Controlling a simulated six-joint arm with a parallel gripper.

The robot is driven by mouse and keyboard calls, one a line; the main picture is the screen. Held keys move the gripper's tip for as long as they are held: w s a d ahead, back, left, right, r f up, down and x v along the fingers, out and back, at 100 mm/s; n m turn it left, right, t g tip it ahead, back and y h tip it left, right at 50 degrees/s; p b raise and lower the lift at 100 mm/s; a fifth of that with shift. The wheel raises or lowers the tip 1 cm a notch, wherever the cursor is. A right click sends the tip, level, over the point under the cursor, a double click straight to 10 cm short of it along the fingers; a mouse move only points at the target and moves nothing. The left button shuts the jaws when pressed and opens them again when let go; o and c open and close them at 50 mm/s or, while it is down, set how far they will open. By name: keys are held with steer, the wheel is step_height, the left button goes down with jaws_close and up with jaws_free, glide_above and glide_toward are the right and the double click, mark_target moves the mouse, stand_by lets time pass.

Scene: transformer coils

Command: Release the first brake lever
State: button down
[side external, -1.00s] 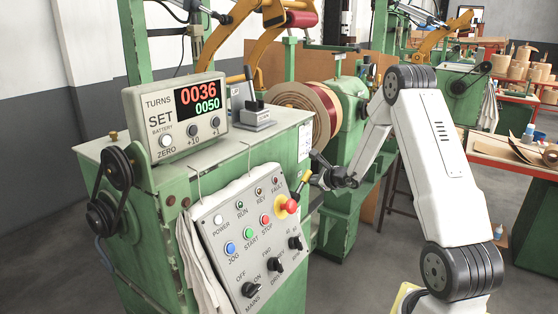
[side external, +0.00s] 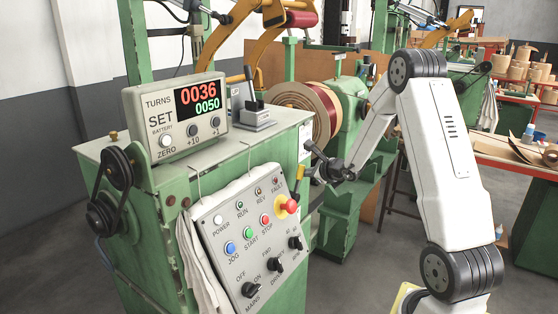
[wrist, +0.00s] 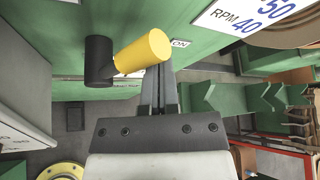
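The brake lever (wrist: 143,52) has a short yellow cylindrical handle joined to a black round part in the wrist view. In the side external view the yellow lever (side external: 299,180) stands nearly upright by the right edge of the control panel. My gripper (wrist: 160,82) has its two dark fingers close together, looking shut. The yellow handle covers the fingertips in the wrist view, and the fingers lie right at its free end. I cannot tell whether they touch it. In the side external view my gripper (side external: 316,168) is just right of the lever.
The control panel (side external: 255,235) with a red stop button (side external: 291,207) lies just left and below. The counter box (side external: 180,115) reads 0036 over 0050. A coil (side external: 305,108) sits behind. Green machine parts and an RPM plate (wrist: 245,20) are close by.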

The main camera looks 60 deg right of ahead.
steer(key=shift+a+r, duration=0.35)
steer(key=shift+a, duration=0.55)
steer(key=shift+a+r, duration=0.35)
steer(key=shift+a, duration=0.75)
steer(key=shift+d, duration=0.1)
glide_toward(302, 173)
steer(key=shift+s+d+f, duration=0.1)
steer(key=shift+s+f, duration=0.4)
steer(key=shift+f, duration=0.35)
steer(key=shift+s+d+f, duration=0.1)
steer(key=shift+s+f, duration=0.35)
steer(key=shift+f, duration=0.4)
